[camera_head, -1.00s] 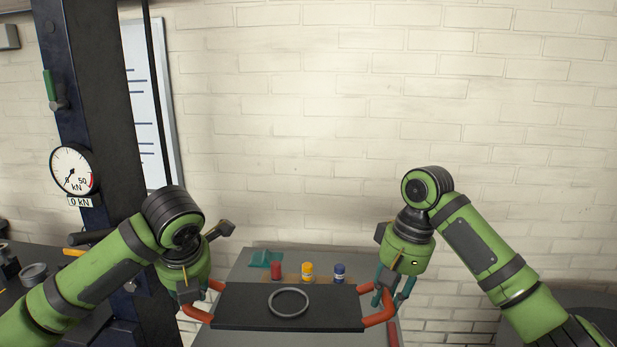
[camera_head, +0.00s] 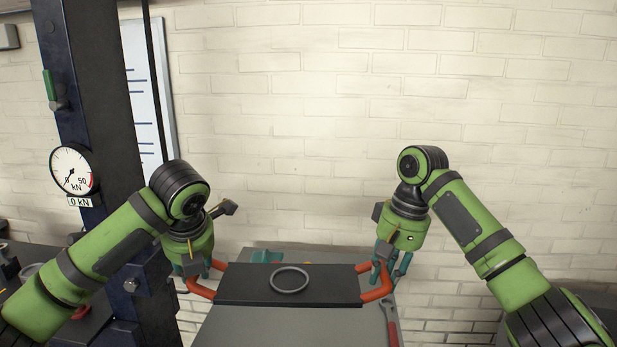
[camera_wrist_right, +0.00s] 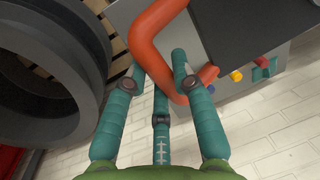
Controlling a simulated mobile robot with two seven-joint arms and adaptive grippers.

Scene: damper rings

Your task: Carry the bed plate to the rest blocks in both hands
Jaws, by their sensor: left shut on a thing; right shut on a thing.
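The bed plate (camera_head: 245,290) is a dark flat slab with an orange handle at each end. It looks roughly level, held above the grey table. A grey ring (camera_head: 290,291) lies flat on it near the middle. My left gripper (camera_head: 197,272) is shut on the left orange handle (camera_head: 203,291). My right gripper (camera_head: 385,268) is shut on the right orange handle (camera_head: 377,294). In the right wrist view, the teal fingers (camera_wrist_right: 160,85) close around that handle (camera_wrist_right: 150,45) beside the plate (camera_wrist_right: 240,25). I cannot make out the rest blocks.
The grey table (camera_head: 290,328) lies beneath the plate, with a teal item (camera_head: 266,256) at the back and a red wrench (camera_head: 391,325) at the right. Small coloured pots (camera_wrist_right: 236,76) show in the wrist view. A press column with a gauge (camera_head: 74,170) stands left.

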